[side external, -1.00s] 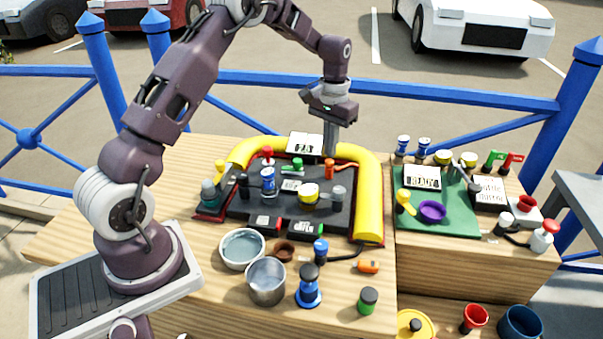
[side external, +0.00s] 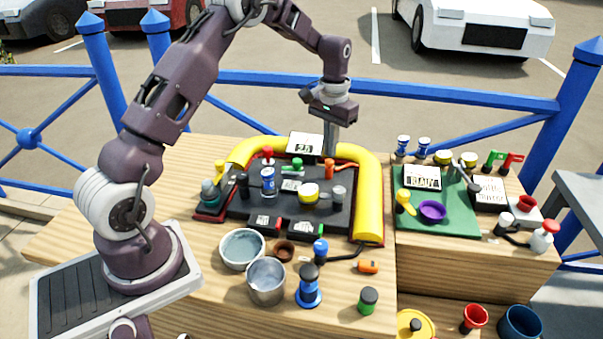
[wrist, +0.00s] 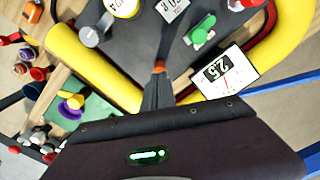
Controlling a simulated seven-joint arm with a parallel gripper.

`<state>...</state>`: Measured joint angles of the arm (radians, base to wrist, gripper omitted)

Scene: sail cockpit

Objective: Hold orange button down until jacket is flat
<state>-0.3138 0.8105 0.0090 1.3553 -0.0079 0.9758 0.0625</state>
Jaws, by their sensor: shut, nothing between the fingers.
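The yellow jacket (side external: 368,195) is a rounded, puffed tube curving around the back and right of a dark board (side external: 255,205). It also shows in the wrist view (wrist: 90,65). The orange button (side external: 329,170) is at the board's back right, inside the tube's bend. My gripper (side external: 331,152) points down there, shut and empty. In the wrist view my shut fingertips (wrist: 158,76) are right at the orange button (wrist: 159,66) and partly cover it; I cannot tell how far it is pressed.
A green knob (wrist: 203,33) and other controls stand close by on the board. A green mat (side external: 435,217) with a READY sign (side external: 423,178) and a purple ring (side external: 432,211) lies right. Metal bowls (side external: 266,281) stand in front. A blue railing (side external: 460,98) runs behind.

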